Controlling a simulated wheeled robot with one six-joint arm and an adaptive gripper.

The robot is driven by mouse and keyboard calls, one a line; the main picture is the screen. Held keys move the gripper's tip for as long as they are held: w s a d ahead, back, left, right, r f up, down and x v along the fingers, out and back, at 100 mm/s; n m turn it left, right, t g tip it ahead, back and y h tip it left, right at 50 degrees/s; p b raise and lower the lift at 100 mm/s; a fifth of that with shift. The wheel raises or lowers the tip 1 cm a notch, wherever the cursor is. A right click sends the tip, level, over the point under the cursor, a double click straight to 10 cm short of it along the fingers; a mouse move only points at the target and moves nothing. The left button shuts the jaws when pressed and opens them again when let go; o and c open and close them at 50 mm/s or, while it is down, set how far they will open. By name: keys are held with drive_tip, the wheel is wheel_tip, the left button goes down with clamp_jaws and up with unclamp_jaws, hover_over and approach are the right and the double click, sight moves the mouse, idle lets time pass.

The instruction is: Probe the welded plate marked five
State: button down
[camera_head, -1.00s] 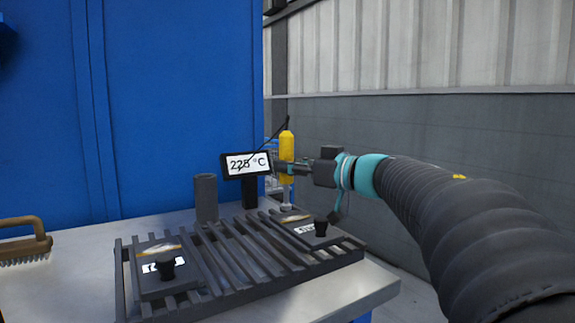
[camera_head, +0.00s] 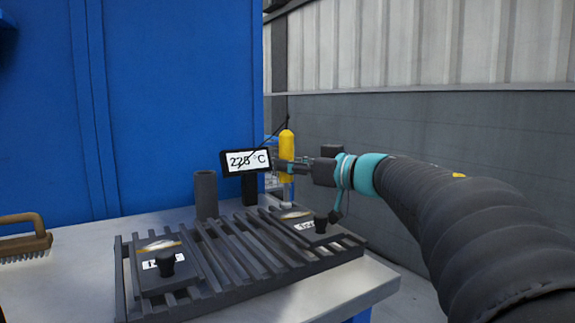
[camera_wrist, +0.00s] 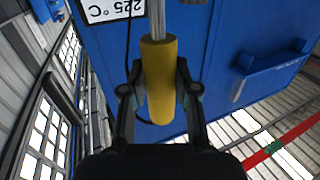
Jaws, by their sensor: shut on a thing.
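My gripper (camera_head: 287,166) is shut on the yellow handle of a probe (camera_head: 287,146), held upright with its thin metal tip down. The handle also shows between the fingers in the wrist view (camera_wrist: 158,80). The tip is close to the right welded plate (camera_head: 312,231); I cannot tell whether it touches. This plate and the left welded plate (camera_head: 150,281) lie on a dark slatted grate (camera_head: 236,258). Each has a weld bead, a black knob and a white label, too small to read. A display (camera_head: 246,162) reads 225 °C and has a cable.
A dark open tube (camera_head: 206,196) stands left of the display. A wooden-handled wire brush (camera_head: 24,240) lies at the far left of the metal table (camera_head: 72,285). A blue wall (camera_head: 175,100) rises behind. The table's front left is clear.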

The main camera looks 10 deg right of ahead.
sight(292, 142)
drive_tip(key=shift+r, duration=0.15)
wheel_tip(292, 142, up, 4)
drive_tip(key=p, duration=0.5)
drive_tip(key=shift+r, duration=1.4)
idle(0.5)
